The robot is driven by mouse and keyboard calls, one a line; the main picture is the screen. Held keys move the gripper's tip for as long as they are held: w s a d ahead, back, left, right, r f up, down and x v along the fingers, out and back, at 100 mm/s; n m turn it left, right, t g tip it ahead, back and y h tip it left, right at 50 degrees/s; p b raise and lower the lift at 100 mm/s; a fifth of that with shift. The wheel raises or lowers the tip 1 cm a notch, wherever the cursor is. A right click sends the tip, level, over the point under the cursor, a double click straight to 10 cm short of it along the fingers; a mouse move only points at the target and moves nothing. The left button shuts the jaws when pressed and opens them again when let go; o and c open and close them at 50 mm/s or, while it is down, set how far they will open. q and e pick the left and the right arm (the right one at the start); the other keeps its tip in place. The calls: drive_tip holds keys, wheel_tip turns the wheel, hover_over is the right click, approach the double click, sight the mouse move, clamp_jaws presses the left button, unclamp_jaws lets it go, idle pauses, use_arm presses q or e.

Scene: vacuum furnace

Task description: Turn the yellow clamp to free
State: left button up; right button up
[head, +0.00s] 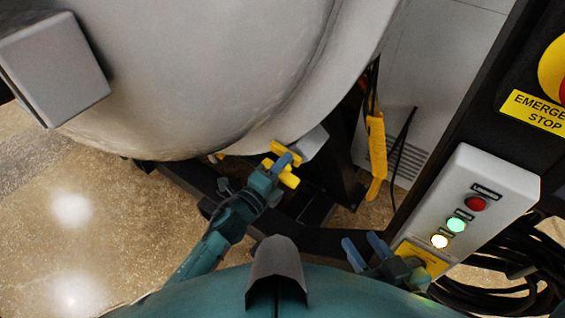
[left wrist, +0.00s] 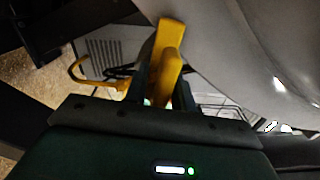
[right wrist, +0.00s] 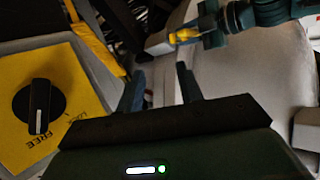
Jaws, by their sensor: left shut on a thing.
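The yellow clamp (head: 284,149) sits at the lower rim of the big grey furnace vessel, beside a grey block. My left gripper (head: 281,164) is shut on it, its fingers around the middle, with yellow showing on both sides. In the left wrist view the clamp (left wrist: 167,62) stands up between the two fingers. My right gripper (head: 364,245) is open and empty, low beside the control box. In the right wrist view a black knob (right wrist: 39,107) sits on a yellow plate marked LOCK and FREE; its white line lies on the FREE side.
The white control box (head: 483,205) has red, green and pale lit buttons. An emergency stop (head: 540,108) is above it. A yellow hanging handle (head: 376,155) with cables is right of the clamp. Black cables are coiled at lower right. Floor at left is clear.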

use_arm(q)
drive_tip(key=n+p, duration=0.1)
drive_tip(key=n, duration=0.3)
drive_tip(key=n+p, duration=0.1)
drive_tip(key=n, duration=0.2)
drive_tip(key=n+p, duration=0.1)
drive_tip(key=n, duration=0.3)
drive_tip(key=shift+s+f+n, duration=0.1)
drive_tip(key=shift+f+n, duration=0.2)
use_arm(e)
drive_tip(key=shift+w+a+f+g, duration=0.2)
drive_tip(key=shift+w+a+g, duration=0.45)
drive_tip(key=shift+a, duration=0.2)
use_arm(q)
drive_tip(key=o, duration=0.7)
drive_tip(key=shift+p, duration=0.3)
